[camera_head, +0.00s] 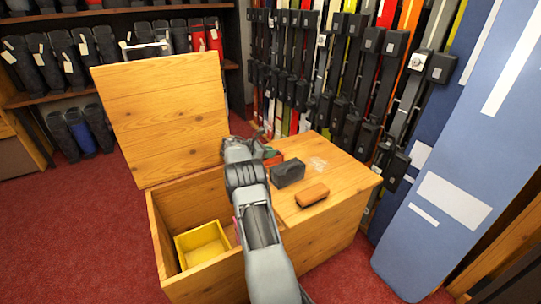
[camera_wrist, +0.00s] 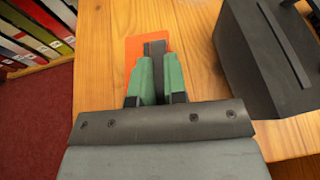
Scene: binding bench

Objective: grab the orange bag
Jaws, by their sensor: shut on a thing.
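No clear bag shape shows in either view. My gripper (camera_wrist: 155,72) has green fingers closed on the dark grey bar of a flat orange piece (camera_wrist: 133,46), like a scraper with a handle. In the head view this orange piece (camera_head: 273,159) shows as a small red-orange patch beside my gripper (camera_head: 263,151), at the far left edge of the wooden bench top (camera_head: 340,178). My fingers hide part of the bar. A separate small orange-brown block (camera_head: 312,195) with a dark underside lies on the bench top, nearer and to the right, apart from my gripper.
A dark grey box (camera_head: 288,174) stands just right of my gripper; it also shows in the wrist view (camera_wrist: 262,62). The open bench compartment on the left holds a yellow bin (camera_head: 203,246), with a raised lid (camera_head: 160,110) behind. Skis and a blue board (camera_head: 440,170) stand right.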

